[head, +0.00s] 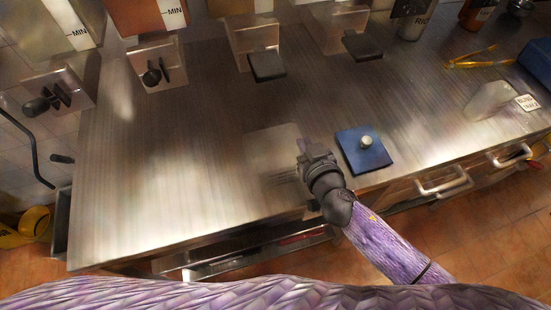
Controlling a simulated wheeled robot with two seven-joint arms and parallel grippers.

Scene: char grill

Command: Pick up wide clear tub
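A pale, see-through, box-like shape (270,142) rests on the steel counter, just left of my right gripper; it looks like the wide clear tub, but its edges are faint. My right gripper (304,150) is at its right side, fingertips pointing away from me. I cannot tell whether they touch it, or whether the fingers are open or shut. Another translucent container (488,100) stands at the right of the counter beside a small white label. My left gripper is not in view.
A blue square lid (358,155) with a round knob lies close to the right of my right gripper. Yellow tongs (470,60) lie at the back right. Dispensers with dark levers (267,66) line the back. The counter's left half (150,190) is clear.

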